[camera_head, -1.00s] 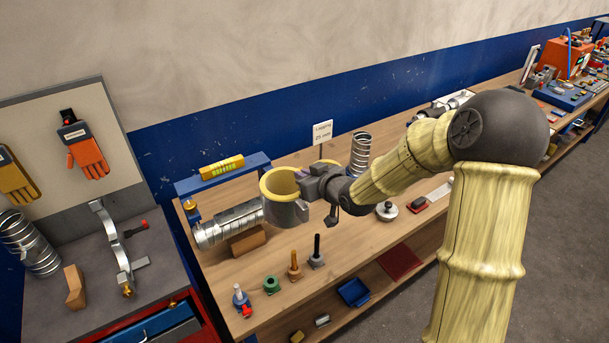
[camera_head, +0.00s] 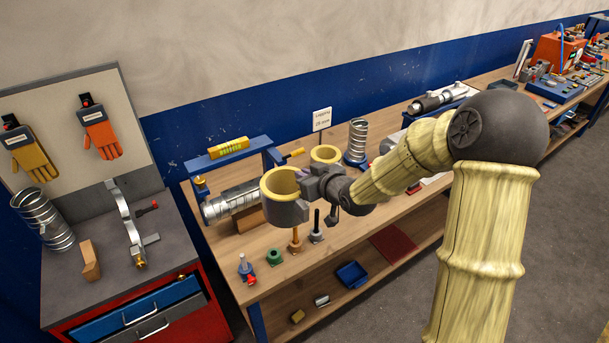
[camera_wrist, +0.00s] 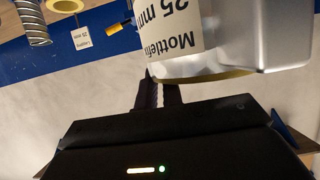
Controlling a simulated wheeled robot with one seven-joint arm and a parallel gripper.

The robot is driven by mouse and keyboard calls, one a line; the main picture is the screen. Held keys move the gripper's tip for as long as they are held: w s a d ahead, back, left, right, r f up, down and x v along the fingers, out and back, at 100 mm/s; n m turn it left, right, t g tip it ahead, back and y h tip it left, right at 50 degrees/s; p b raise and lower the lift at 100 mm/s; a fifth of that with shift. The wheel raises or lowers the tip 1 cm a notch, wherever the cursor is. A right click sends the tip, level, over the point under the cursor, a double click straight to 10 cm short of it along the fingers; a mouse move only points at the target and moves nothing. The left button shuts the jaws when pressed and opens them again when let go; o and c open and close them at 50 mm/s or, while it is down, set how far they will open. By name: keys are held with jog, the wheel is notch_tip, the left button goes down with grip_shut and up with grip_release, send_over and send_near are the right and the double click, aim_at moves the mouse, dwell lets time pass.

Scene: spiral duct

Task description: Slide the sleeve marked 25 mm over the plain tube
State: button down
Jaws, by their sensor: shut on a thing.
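My gripper (camera_head: 302,184) is shut on the wall of a short grey sleeve (camera_head: 286,213) with a thick yellow lining, held above the bench. In the wrist view the fingers (camera_wrist: 158,92) meet the sleeve's edge; its upside-down label (camera_wrist: 172,28) shows "25 mm" and part of a word. A silvery spiral tube (camera_head: 216,209), probably the plain tube, lies left of and behind the held sleeve. The sleeve hides its right end, so I cannot tell their exact gap. A second yellow-lined ring (camera_head: 326,153) stands behind my gripper, beside a sign (camera_head: 322,119) reading "Lagging 25 mm".
A wooden block (camera_head: 249,219) is under the spiral tube, and a blue frame (camera_head: 269,154) stands behind it. An upright spiral piece (camera_head: 357,142) stands to the right. A grey-topped cabinet (camera_head: 105,258) is at left.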

jog(key=shift+s+d+f, duration=0.15)
jog(key=shift+f, duration=0.25)
jog(key=s+d+f+m+t+h, duration=0.1)
jog(key=s+d+f+m+h, duration=0.25)
jog(key=d+f, duration=0.65)
jog(key=s+d+f+m+t+h, duration=0.1)
jog(key=s+d+f+m+h, duration=0.4)
jog(key=f, duration=0.8)
notch_tip(320, 180, down, 22)
jog(key=w+n+b, duration=0.1)
jog(key=w+b, duration=0.1)
jog(key=b, duration=2)
jog(key=shift+w+d+y, duration=0.15)
jog(key=shift+d+y, duration=0.2)
jog(key=shift+d, duration=0.1)
jog(key=shift+n, duration=0.25)
jog(key=shift+d, duration=0.2)
